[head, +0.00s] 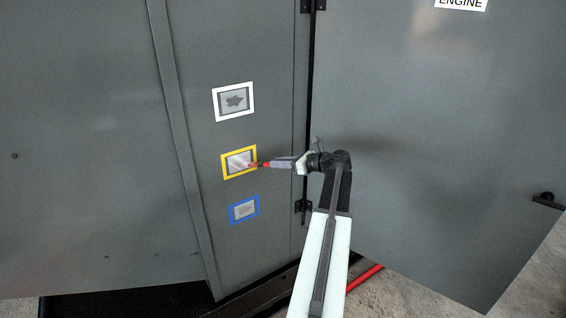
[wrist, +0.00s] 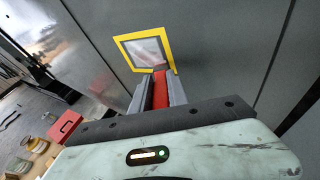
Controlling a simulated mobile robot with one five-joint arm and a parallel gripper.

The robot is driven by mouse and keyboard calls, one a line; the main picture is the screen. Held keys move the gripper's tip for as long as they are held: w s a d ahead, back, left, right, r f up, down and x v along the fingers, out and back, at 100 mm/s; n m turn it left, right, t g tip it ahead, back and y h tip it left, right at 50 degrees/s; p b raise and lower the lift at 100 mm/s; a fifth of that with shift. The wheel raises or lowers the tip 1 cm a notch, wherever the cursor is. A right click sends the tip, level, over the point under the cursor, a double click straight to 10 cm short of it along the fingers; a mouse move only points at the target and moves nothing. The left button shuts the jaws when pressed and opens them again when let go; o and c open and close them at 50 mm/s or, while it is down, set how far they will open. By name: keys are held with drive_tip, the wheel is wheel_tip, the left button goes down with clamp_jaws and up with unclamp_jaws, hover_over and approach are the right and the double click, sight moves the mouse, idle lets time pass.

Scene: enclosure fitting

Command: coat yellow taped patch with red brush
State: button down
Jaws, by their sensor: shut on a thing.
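The yellow taped patch (head: 226,175) is the middle of three framed patches on the grey panel. In the wrist view the yellow tape (wrist: 123,40) frames a pale pinkish-grey area. My gripper (head: 272,163) is shut on the red brush (head: 263,165). In the wrist view the red brush (wrist: 160,90) lies between the two grey fingers and points at the patch's lower part. The brush end overlaps the patch's right side in the head view. I cannot tell for sure whether the bristles touch the surface.
A white-framed patch (head: 219,104) is above and a blue-framed patch (head: 234,219) below. A door labelled ENGINE (head: 440,130) stands at the right. In the wrist view a red box (wrist: 66,126) and several cans (wrist: 35,145) are at lower left.

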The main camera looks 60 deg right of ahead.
drive_tip(key=w+a, duration=0.3)
drive_tip(key=a, duration=0.5)
drive_tip(key=shift+w+a, duration=0.25)
drive_tip(key=shift+w, duration=0.05)
idle(1.6)
drive_tip(key=shift+d, duration=0.2)
